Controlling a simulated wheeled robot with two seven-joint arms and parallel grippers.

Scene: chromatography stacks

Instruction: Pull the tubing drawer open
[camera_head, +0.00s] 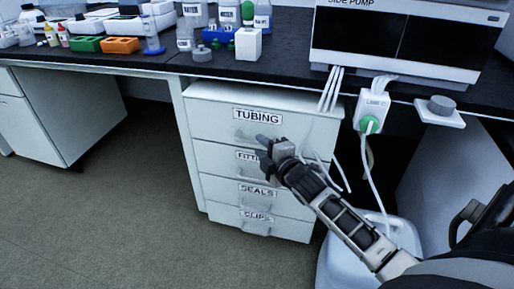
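The tubing drawer (212,122) is the top drawer of a white cabinet under the bench, with a "TUBING" label on its front. Its front looks about flush with the drawers below. Its pale handle (246,135) sits below the label. My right gripper (259,148) is in front of the cabinet, just below and right of that handle in the picture. Its fingers look parted, with nothing seen between them. I cannot tell whether it touches the cabinet. It partly covers the fittings drawer (215,158). My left gripper is not in view.
The seals drawer (222,188) and clips drawer (228,216) are lower down. White tubes (331,90) hang over the cabinet's right side from the side pump (400,45). A white jug (345,262) stands on the floor at right. Floor left of the cabinet is clear.

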